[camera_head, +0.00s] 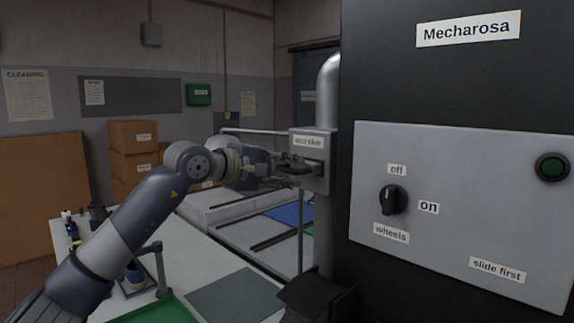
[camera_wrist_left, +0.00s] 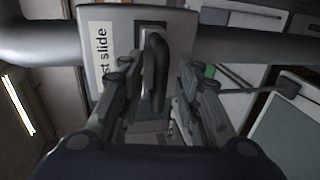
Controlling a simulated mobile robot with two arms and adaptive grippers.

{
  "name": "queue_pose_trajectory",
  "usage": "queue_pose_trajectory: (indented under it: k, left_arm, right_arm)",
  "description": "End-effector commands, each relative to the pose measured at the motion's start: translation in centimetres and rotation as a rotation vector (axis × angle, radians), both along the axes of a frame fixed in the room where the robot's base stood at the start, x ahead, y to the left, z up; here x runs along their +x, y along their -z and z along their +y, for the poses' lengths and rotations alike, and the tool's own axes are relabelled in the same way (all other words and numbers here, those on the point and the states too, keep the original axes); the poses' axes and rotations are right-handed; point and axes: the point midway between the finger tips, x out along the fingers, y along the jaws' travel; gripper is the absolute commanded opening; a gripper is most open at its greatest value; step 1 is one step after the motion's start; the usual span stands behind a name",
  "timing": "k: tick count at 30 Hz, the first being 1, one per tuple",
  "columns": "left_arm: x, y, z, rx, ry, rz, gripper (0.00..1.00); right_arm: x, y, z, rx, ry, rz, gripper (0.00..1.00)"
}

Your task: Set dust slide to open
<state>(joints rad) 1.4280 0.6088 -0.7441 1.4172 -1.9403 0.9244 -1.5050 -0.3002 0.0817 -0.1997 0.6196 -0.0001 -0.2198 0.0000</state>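The dust slide is a grey box (camera_head: 309,176) on a vertical metal pipe (camera_head: 329,95), with a partly covered label ending in "slide". In the left wrist view the box (camera_wrist_left: 120,14) shows a dark loop-shaped handle (camera_wrist_left: 155,60) standing out from a slot. My left gripper (camera_head: 296,168) is at the front of the box. In the left wrist view its two fingers (camera_wrist_left: 158,68) are apart, one on each side of the handle. The left finger is close to the handle; I cannot tell whether it touches. A gap shows on the right. My right gripper is not in view.
A work table with a grey mat (camera_head: 236,296) lies below my left arm. Cardboard boxes (camera_head: 133,135) are stacked behind.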

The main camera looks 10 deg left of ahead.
Motion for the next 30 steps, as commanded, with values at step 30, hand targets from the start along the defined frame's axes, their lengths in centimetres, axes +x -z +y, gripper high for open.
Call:
queue_pose_trajectory:
  k: [30]
  left_arm:
    - [-4.9, 0.5, 3.4, 0.000, -0.001, -0.002, 0.00]
  right_arm:
    - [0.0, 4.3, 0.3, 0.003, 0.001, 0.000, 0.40]
